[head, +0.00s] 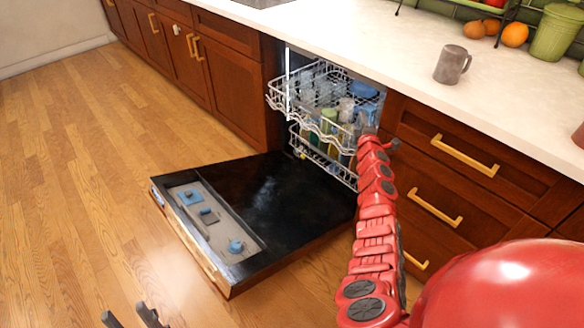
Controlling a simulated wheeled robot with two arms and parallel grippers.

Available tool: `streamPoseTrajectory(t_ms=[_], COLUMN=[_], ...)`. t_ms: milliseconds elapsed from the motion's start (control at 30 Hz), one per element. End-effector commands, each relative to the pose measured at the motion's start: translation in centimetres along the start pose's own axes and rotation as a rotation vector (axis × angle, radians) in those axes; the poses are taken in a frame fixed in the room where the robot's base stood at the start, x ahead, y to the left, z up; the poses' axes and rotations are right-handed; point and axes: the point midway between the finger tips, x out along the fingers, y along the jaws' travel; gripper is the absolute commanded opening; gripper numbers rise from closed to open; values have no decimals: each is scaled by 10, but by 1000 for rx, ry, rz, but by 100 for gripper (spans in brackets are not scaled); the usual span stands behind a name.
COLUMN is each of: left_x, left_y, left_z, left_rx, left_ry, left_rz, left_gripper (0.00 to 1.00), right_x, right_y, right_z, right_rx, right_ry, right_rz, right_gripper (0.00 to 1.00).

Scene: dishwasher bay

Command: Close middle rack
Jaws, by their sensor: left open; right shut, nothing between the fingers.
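The dishwasher stands open, its door (300,205) folded down flat over the floor. The upper visible white wire rack (283,101) sticks out of the bay, with glasses and cups in it; I take it for the middle rack. A lower wire rack (302,146) shows below it, also partly out. My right gripper (377,138) is at the right front side of the racks, shut and empty; whether it touches a rack I cannot tell. My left gripper (131,318) is open and empty at the bottom edge of the picture, far from the racks.
Red-brown cabinets with gold handles flank the bay, with drawers (440,150) on the right. A grey mug (452,65) stands on the white counter (400,50) above. The wooden floor (80,170) on the left is clear.

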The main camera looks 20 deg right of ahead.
Motion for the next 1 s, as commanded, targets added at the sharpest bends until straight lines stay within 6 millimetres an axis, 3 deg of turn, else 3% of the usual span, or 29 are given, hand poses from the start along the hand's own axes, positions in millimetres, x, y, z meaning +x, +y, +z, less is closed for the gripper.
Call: streamPoseTrajectory(t_ms=[300, 1000], left_x=[-11, -8], left_y=[1, 0], left_z=[2, 1], left_rx=[0, 0], left_ry=[0, 0], left_rz=[0, 0], left_gripper=[50, 50], right_x=[18, 17], right_y=[-1, 0], right_z=[19, 14], right_rx=[2, -3], right_ry=[-3, 1], right_rz=[-1, -2], right_gripper=[0, 0])
